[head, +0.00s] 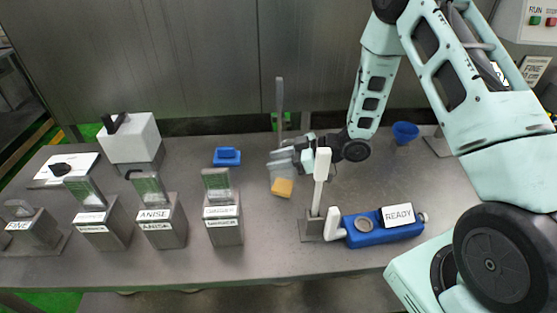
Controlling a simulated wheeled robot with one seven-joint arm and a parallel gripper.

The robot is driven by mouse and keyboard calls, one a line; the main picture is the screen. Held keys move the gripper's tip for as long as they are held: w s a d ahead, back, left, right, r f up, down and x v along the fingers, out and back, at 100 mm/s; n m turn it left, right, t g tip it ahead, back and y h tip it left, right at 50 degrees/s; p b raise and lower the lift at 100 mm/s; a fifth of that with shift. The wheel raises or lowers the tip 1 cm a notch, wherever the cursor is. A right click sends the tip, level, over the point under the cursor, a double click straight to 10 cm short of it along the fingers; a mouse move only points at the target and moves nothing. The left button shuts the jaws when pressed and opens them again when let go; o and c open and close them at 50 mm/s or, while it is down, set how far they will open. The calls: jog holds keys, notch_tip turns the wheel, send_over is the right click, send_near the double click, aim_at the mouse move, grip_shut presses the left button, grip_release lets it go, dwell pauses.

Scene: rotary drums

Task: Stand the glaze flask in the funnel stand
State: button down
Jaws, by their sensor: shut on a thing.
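My gripper (297,157) is over the middle of the table, at the end of my arm coming in from the right. It is shut on what looks like the glaze flask, a clear, greyish body (281,168) with an orange-yellow lower part (282,187). The fingers hide part of its upper body. I cannot tell whether its bottom touches the table. A blue funnel-shaped cup (405,131), which may be the funnel stand, is at the back right, apart from the flask. My arm passes close to it in the picture.
A white upright lever (319,180) stands just right of the flask, by a blue unit (375,229) marked READY. A grey post (279,105) rises behind. Several labelled metal blocks (223,222) and a white box (130,139) fill the left. A small blue block (227,157) lies between.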

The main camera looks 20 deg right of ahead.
jog(key=shift+f, duration=0.5)
